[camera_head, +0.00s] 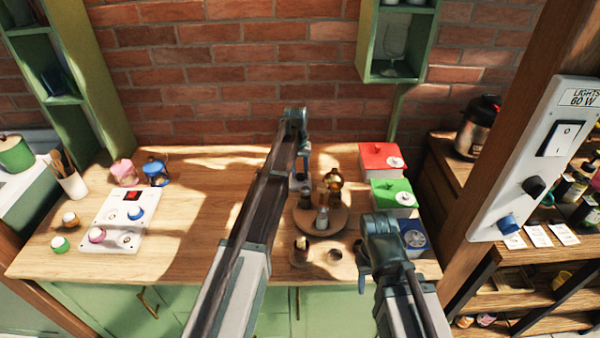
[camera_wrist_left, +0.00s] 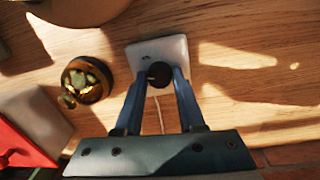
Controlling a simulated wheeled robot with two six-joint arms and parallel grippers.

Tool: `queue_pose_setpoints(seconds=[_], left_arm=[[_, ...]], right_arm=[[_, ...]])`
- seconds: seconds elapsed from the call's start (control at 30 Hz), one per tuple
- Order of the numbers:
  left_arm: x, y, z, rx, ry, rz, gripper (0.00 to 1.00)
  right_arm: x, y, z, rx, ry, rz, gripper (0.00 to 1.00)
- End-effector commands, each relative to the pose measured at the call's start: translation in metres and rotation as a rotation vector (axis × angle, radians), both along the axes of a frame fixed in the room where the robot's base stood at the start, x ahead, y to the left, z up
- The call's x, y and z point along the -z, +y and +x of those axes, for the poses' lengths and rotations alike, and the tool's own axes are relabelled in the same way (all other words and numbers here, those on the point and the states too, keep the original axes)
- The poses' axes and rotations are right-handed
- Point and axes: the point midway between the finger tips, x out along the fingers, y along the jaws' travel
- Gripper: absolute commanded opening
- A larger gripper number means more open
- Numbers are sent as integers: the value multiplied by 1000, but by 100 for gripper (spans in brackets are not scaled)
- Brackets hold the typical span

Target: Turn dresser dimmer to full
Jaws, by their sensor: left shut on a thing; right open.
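The dimmer is a small white box (camera_wrist_left: 172,48) with a round black knob (camera_wrist_left: 159,74) on top and a thin pale cord, lying on the wooden dresser top. My left gripper (camera_wrist_left: 160,82) has one blue finger on each side of the knob and is shut on it. In the head view the white box (camera_head: 294,184) shows only in part below my left gripper (camera_head: 301,170), whose arm hides much around it. The knob's pointer cannot be made out. My right gripper (camera_head: 368,268) is open and empty, over the dresser's front right part.
A round wooden tray (camera_head: 334,228) with jars stands just in front of the dimmer. Red (camera_head: 382,156), green (camera_head: 394,194) and blue (camera_head: 413,236) boxes line the right. A white knob panel (camera_head: 120,220) lies left. A "LIGHTS 60 W" panel (camera_head: 530,150) is on the right post.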

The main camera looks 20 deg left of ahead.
Motion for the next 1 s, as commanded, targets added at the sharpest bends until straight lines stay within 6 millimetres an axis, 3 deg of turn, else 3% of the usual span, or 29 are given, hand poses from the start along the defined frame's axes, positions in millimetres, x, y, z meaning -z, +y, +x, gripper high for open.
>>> queue_pose_setpoints(seconds=[0.6,1.0], left_arm=[[0,0,1,535,0,-1,0],[0,-1,1,706,1,-1,0]], right_arm=[[0,0,0,0,0,0,50],[0,0,0,0,0,0,50]])
